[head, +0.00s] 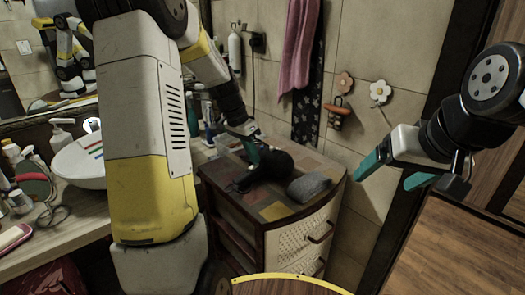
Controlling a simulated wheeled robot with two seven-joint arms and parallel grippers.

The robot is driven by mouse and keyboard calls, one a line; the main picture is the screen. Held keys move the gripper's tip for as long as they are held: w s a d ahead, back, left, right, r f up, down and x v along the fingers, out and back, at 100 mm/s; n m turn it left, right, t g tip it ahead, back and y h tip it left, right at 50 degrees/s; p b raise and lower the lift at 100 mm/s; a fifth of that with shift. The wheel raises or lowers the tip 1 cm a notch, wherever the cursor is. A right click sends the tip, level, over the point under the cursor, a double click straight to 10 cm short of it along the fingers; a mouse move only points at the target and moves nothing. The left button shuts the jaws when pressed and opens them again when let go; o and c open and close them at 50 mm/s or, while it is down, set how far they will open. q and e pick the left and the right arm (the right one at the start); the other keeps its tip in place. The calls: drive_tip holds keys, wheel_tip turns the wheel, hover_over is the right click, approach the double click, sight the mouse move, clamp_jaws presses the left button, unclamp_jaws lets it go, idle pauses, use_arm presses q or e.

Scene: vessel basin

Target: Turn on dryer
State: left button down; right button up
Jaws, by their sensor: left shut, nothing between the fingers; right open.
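A black hair dryer (275,165) lies on top of a small cabinet (292,208) with a patchwork tiled top. My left gripper (253,155) reaches down to the dryer from behind my arm. Its teal fingers are shut at the dryer's left side, with nothing seen held; I cannot tell whether they touch it. The dryer's switch is not clear to see. My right gripper (382,183) is open and empty in the air, to the right of the cabinet.
A black plug (257,42) with a hanging cord is on the tiled wall. A pink towel (298,45) hangs there. A white basin (80,163) and several toiletries stand on the left counter. Wooden floor (450,240) is clear at right.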

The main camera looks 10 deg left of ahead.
use_arm(q)
drive_tip(key=shift+d+f, duration=0.1)
drive_tip(key=shift+f, duration=0.1)
idle(0.4)
drive_tip(key=shift+s+a+r, duration=0.1)
drive_tip(key=shift+s+a, duration=0.45)
drive_tip(key=shift+s, duration=0.05)
drive_tip(key=shift+r, duration=0.1)
drive_tip(key=shift+r, duration=0.25)
drive_tip(key=w+d+v, duration=0.1)
drive_tip(key=v, duration=1.2)
drive_tip(key=shift+w+d+r, duration=0.4)
drive_tip(key=shift+w, duration=0.4)
